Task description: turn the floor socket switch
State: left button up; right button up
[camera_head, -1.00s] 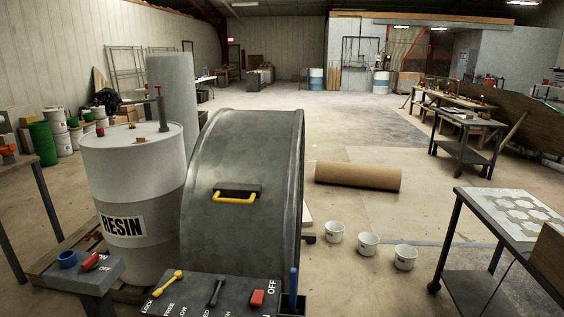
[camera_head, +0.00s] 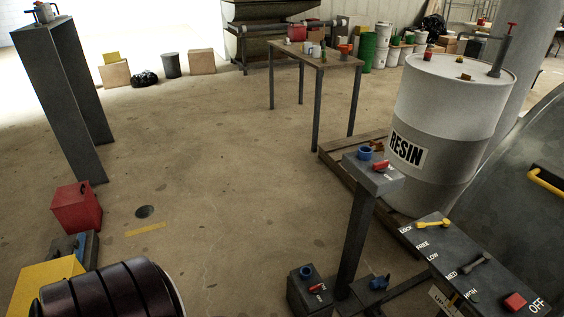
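The floor socket is a low dark box (camera_head: 312,293) on the floor at the bottom middle. It has a blue round socket (camera_head: 306,271) on top and a small red switch (camera_head: 317,288) with white lettering too small to read. A similar box (camera_head: 372,178) sits on a post just above and to the right, with a blue ring (camera_head: 365,153) and a red switch (camera_head: 381,166). Neither of my grippers shows in the view.
A white resin drum (camera_head: 440,150) stands on a pallet at right. The control panel (camera_head: 470,262) is at lower right. A red box (camera_head: 77,207), a yellow box (camera_head: 42,283) and a dark ribbed cylinder (camera_head: 112,294) are at lower left.

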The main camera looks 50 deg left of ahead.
aim_at(315, 290)
jog(key=u, duration=1.15)
